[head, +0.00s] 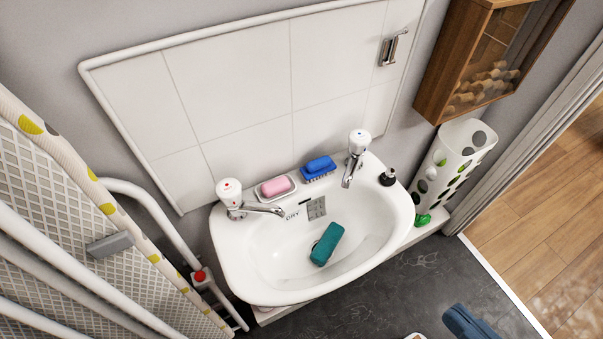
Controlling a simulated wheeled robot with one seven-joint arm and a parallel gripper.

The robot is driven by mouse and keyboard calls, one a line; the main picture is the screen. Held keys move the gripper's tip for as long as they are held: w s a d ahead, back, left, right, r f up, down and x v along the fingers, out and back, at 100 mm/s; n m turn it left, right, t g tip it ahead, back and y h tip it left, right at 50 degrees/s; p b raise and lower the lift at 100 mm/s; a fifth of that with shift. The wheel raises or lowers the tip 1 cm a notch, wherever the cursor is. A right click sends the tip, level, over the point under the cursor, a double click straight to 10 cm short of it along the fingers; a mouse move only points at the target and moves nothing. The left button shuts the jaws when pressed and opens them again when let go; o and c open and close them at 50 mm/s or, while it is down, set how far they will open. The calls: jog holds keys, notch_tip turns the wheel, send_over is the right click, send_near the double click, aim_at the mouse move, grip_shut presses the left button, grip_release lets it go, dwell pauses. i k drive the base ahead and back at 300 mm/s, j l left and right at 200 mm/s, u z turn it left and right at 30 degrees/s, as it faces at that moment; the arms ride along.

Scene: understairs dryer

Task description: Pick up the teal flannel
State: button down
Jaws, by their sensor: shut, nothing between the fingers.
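The teal flannel (327,244) lies in the white sink basin (375,220), folded or rolled into a small oblong. It rests near the middle of the bowl, partly over the dark drain. Its whole upper side shows and nothing covers it. My gripper is not in view.
Two taps (354,158) (236,200) overhang the sink's back rim. A pink soap in a dish (275,187), a blue brush (319,168) and a small dark bottle (387,177) sit along it. An ironing board (80,200) stands left. A wooden cabinet (440,70) hangs upper right.

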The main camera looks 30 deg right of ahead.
aim_at(322, 251)
jog(key=i+l+u, duration=0.1)
jog(key=l+u, duration=0.6)
jog(key=u, duration=0.15)
jog(key=l+u, duration=0.85)
jog(key=k+l+u, duration=0.2)
jog(key=u, duration=0.25)
jog(key=l, duration=0.05)
